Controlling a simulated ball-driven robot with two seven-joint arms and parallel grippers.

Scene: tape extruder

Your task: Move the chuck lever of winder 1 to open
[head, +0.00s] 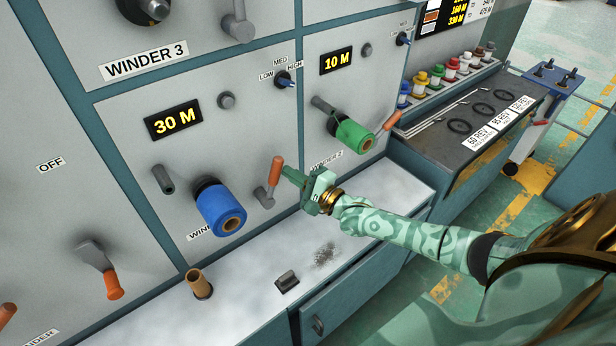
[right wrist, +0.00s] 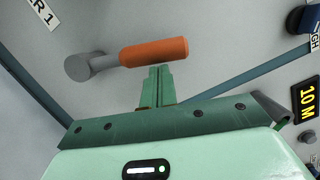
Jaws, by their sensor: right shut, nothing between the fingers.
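The chuck lever of winder 1 has an orange handle (head: 276,172) on a grey hub, right of the blue spool (head: 221,207). In the head view the handle points up. In the right wrist view the handle (right wrist: 153,51) lies across the picture, with its hub to the left, by a label ending in "R 1". My right gripper (head: 285,172) is shut and empty, its fingertips close to the handle on its right side. In the right wrist view the fingertips (right wrist: 160,70) are just below the handle; I cannot tell whether they touch. My left gripper is not in view.
The winder 2 panel with a green spool (head: 352,134) and its own orange lever (head: 392,121) is to the right. A pale ledge (head: 250,290) below carries a cardboard core (head: 198,284) and a small dark block (head: 287,281). Another orange lever (head: 112,284) is at the left.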

